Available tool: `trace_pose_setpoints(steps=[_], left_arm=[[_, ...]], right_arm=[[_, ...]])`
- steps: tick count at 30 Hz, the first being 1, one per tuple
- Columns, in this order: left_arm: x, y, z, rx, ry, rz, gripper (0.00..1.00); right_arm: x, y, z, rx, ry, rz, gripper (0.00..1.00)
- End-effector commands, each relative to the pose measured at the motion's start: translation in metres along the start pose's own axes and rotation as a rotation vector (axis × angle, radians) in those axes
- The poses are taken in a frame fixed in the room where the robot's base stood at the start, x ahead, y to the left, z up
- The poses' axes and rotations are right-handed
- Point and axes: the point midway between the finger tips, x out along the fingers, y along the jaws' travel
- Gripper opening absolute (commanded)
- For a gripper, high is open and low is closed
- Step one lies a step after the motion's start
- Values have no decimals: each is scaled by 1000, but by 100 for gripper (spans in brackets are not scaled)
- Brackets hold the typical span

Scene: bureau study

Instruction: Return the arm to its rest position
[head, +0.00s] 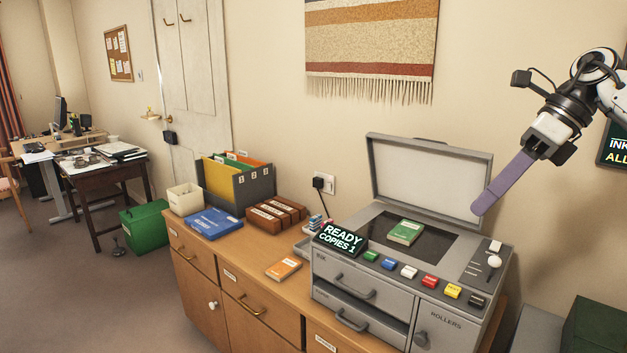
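My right arm comes in from the right edge. My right gripper (484,205) hangs in the air at the upper right, beside the raised lid (430,178) of the grey copier. It points down and left. A long purple strip with a rounded tip shows at its end; I see it from the side, so I cannot tell whether the fingers are apart or together. No separate object is clearly visible in it. My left gripper is not in view.
The grey copier (395,273) stands on a wooden cabinet (235,262), with a green book (406,232) on its glass. An orange book (284,268), a blue box (214,223), brown boxes (268,218) and a folder rack (258,187) stand left of it. A dark screen (613,146) is near the arm.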

Motion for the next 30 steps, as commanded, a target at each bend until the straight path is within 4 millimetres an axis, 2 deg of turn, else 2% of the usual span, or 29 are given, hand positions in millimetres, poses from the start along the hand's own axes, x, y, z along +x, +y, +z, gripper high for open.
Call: trace_pose_setpoints(steps=[1, 2, 5, 8, 9, 12, 15, 19, 23, 26, 30], left_arm=[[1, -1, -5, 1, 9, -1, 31], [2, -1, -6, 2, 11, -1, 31], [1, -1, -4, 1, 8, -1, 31], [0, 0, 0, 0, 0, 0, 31], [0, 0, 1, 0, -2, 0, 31], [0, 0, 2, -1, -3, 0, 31], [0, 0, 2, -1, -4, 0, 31], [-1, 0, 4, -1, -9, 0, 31], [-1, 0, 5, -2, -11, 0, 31], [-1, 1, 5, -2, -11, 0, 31], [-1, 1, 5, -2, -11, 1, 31]], right_arm=[[20, 2, 6, -5, -16, 28, 28], [30, 4, 10, -7, -29, 43, 28], [75, 12, 25, -4, -84, 112, 28], [134, 29, 43, 20, -168, 216, 28], [160, 40, 50, 43, -212, 271, 28], [216, 71, 67, 129, -335, 416, 28], [260, 101, 78, 263, -458, 562, 28], [297, 130, 85, 497, -612, 742, 28], [323, 141, 80, 792, -752, 897, 28], [340, 138, 66, 1057, -844, 995, 28], [365, 122, 26, 1468, -951, 1089, 28]])
